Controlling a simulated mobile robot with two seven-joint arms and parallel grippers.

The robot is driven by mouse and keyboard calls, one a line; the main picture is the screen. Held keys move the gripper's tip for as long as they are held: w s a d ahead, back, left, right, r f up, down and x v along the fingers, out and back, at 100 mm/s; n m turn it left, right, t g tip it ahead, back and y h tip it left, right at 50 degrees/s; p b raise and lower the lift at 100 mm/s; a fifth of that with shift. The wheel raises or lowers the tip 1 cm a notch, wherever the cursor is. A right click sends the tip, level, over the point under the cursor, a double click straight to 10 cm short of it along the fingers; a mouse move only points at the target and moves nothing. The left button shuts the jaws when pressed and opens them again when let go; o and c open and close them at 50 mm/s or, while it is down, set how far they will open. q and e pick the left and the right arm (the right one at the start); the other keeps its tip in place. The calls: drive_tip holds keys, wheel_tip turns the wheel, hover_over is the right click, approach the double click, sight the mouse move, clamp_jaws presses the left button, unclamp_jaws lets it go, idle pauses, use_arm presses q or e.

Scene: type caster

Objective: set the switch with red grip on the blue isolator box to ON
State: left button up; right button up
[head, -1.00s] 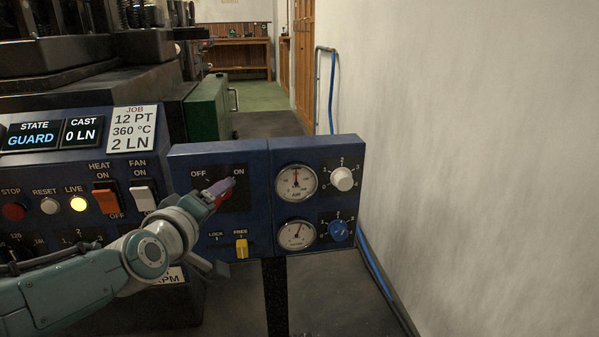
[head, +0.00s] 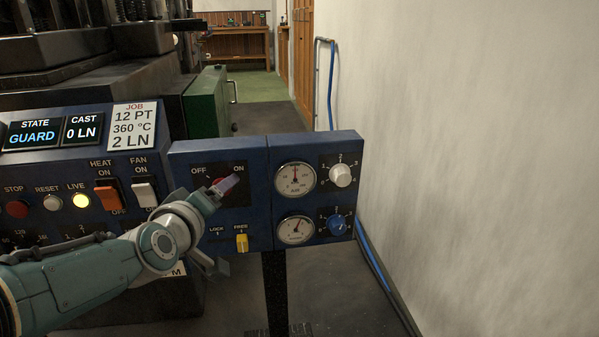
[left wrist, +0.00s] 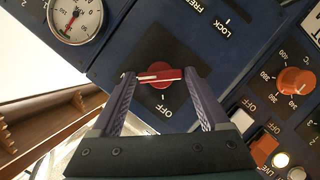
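The blue isolator box (head: 258,215) stands right of the main console. Its switch with red grip (left wrist: 162,76) shows in the left wrist view, its bar lying along the line toward the ON label, which the left fingertip partly covers. The white line on the grip appears to point to ON. The OFF label (left wrist: 166,127) lies off to the bar's side. My left gripper (left wrist: 160,75) is open, its fingers apart near the two ends of the grip; I cannot tell if they touch it. In the head view my left gripper (head: 226,186) partly hides the grip. My right gripper is out of view.
Below the switch is a yellow LOCK/FREE lever (head: 242,243). To the right are two gauges (head: 295,180), a white knob (head: 341,176) and a blue knob (head: 341,224). Left is the console with an orange HEAT switch (head: 107,194) and white FAN switch (head: 145,194).

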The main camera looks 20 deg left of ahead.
use_arm(q)
drive_tip(key=shift+o, duration=1.2)
drive_tip(key=shift+s+r, duration=0.1)
drive_tip(key=p+v, duration=0.7)
drive_tip(key=v, duration=0.2)
drive_tip(key=shift+s, duration=0.4)
drive_tip(key=shift+d, duration=0.15)
